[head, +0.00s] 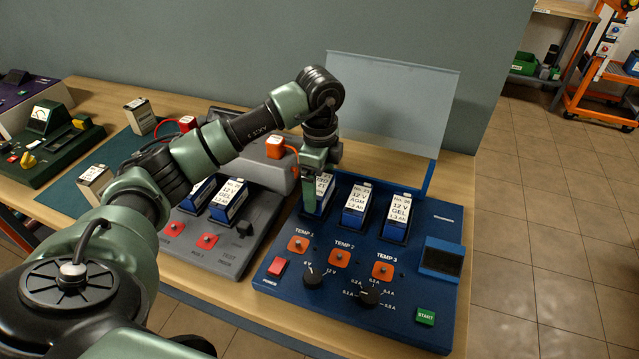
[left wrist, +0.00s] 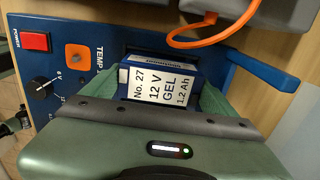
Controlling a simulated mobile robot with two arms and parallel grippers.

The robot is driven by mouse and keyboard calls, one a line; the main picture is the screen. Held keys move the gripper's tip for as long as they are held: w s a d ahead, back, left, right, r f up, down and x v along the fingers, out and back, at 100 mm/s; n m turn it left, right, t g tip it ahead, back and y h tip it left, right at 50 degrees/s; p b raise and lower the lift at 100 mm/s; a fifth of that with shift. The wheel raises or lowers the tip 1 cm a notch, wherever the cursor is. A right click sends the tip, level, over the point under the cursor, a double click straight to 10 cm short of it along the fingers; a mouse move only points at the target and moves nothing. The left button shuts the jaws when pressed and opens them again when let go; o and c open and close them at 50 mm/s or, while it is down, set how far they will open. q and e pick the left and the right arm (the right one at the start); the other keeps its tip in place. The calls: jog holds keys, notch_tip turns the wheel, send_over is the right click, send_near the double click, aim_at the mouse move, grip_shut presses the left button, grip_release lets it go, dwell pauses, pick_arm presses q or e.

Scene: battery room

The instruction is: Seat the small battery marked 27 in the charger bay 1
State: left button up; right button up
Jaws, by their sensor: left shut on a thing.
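The small battery marked 27 (left wrist: 165,85) has a blue case and a white label reading 12 V GEL 1.2 Ah. My left gripper (head: 312,190) is shut on it, with a green finger on either side of the case in the left wrist view. In the head view the battery (head: 325,193) is upright at the leftmost bay of the blue charger (head: 400,308), behind the TEMP 1 light, partly hidden by the fingers. I cannot tell how deep it sits in the bay. My right gripper is not in view.
Two other batteries (head: 357,204) (head: 398,212) fill the charger's remaining bays. The clear raised lid (head: 392,95) stands behind. A grey tester (head: 215,252) with batteries is at left. An orange cable (left wrist: 205,42) runs close by the charger. A blue lid arm (left wrist: 265,73) is beside the gripper.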

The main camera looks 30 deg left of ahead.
aim_at(319, 184)
pick_arm(q)
jog(key=shift+r+p, duration=0.1)
jog(key=shift+p, duration=0.2)
dwell(0.6)
jog(key=shift+f+b, duration=0.35)
jog(key=shift+f, duration=0.25)
dwell(0.3)
jog(key=o, duration=1.8)
jog(key=shift+r+p, duration=4.3)
jog(key=shift+r, duration=1.2)
jog(key=shift+s, duration=0.1)
jog(key=shift+f, duration=0.1)
